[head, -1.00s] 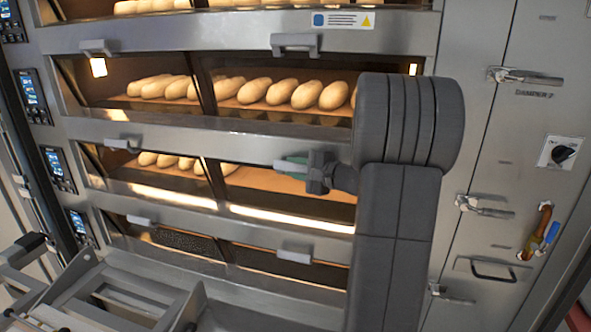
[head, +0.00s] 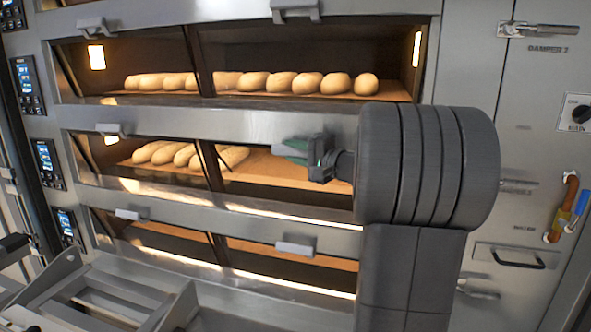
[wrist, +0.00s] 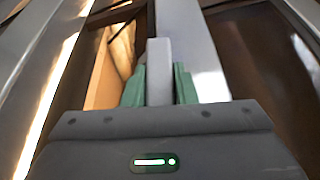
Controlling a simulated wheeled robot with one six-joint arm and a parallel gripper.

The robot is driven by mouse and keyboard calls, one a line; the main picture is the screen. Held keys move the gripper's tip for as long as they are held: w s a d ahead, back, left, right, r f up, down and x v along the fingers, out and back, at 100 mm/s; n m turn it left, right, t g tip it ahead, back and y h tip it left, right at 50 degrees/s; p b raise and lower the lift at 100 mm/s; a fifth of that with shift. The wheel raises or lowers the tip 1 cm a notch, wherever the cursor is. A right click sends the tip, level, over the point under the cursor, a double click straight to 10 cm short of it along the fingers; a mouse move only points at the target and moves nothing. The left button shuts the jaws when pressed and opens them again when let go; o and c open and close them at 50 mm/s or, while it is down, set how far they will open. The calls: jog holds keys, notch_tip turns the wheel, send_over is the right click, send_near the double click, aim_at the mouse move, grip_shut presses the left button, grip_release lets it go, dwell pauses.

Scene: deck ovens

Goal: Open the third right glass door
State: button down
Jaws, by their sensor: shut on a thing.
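The third right glass door (head: 285,172) is in the third deck from the top, below the steel rail. My gripper (head: 290,149) is at the top edge of this door in the head view. In the wrist view its green fingers (wrist: 158,88) are shut on a grey block-like door handle (wrist: 158,58), one finger on each side. My arm covers the door's right end. I cannot tell how far the door is tilted, if at all.
Loaves (head: 300,83) lie in the deck above, and several loaves (head: 170,153) lie behind the third left door. The lowest right door has its own handle (head: 295,248). A steel frame (head: 110,300) stands at lower left. A panel with latches (head: 535,30) is at right.

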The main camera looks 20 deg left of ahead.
jog(key=f+n+b, duration=0.1)
jog(key=n+b, duration=0.1)
jog(key=b, duration=0.3)
jog(key=f+n+y+b, duration=0.1)
jog(key=n+b, duration=0.1)
jog(key=b, duration=0.4)
jog(key=f+n+y+b, duration=0.1)
jog(key=n+b, duration=0.1)
jog(key=b, duration=0.4)
jog(key=shift+w+f+n+g, duration=0.3)
jog(key=shift+f+n, duration=0.1)
jog(key=shift+n+b, duration=0.3)
jog(key=shift+b, duration=0.4)
jog(key=shift+y, duration=0.3)
jog(key=c, duration=1.2)
grip_release()
jog(key=shift+o, duration=0.2)
jog(key=shift+r, duration=0.1)
jog(key=shift+d, duration=0.1)
jog(key=v, duration=1.3)
jog(key=shift+d+p, duration=0.3)
jog(key=shift+p, duration=0.05)
